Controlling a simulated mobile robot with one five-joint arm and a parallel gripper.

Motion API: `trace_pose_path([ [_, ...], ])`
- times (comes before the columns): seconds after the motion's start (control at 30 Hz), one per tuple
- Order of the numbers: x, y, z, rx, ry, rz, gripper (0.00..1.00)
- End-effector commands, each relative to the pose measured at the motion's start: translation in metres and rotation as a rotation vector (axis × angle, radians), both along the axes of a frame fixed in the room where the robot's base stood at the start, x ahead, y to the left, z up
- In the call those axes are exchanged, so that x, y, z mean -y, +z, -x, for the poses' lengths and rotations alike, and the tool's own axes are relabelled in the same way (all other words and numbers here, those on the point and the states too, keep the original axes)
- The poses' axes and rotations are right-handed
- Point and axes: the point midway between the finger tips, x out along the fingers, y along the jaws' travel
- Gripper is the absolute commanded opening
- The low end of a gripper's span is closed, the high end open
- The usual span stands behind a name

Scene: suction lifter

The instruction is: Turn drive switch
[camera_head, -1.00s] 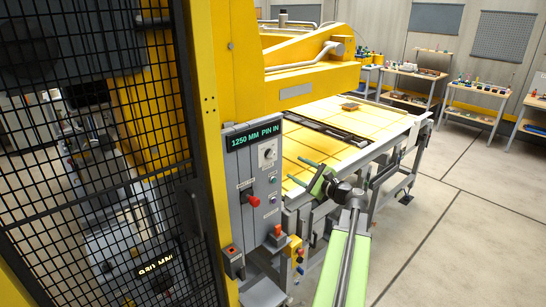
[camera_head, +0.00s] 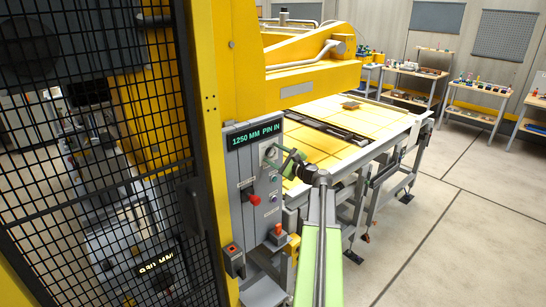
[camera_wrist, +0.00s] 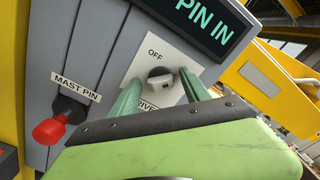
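The drive switch is a grey round knob (camera_wrist: 160,77) on a white plate (camera_wrist: 148,55) marked OFF. The lower label is partly hidden by a finger and shows "RIVE". My gripper (camera_wrist: 159,80) is open, with one pale green finger to each side of the knob in the wrist view. Gaps show between the knob and both fingers; how deep the fingertips reach is hard to tell. In the head view my gripper (camera_head: 283,157) is at the panel's upper part, and the knob (camera_head: 269,151) shows beside the fingertips.
A red MAST PIN handle (camera_wrist: 50,131) sticks out to the lower left of the switch. A display (camera_head: 256,134) above reads "1250 MM PIN IN".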

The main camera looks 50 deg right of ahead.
Motion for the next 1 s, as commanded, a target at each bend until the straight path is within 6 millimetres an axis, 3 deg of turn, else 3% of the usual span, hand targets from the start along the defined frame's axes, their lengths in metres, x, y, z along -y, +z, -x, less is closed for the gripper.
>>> trace_pose_path([
  [0.03, 0.0, 0.0, 0.0, 0.0, 0.0, 0.0, 0.47],
  [0.4, 0.0, 0.0, 0.001, 0.0, 0.0, 0.0, 0.0],
  [0.43, 0.0, 0.0, 0.001, 0.0, 0.0, 0.0, 0.0],
  [0.47, -0.013, 0.0, 0.003, -0.001, 0.001, 0.0, 0.0],
  [0.77, -0.003, -0.001, -0.001, -0.005, 0.006, 0.054, 0.0],
  [1.0, -0.002, -0.001, -0.001, -0.016, 0.004, 0.208, 0.0],
])
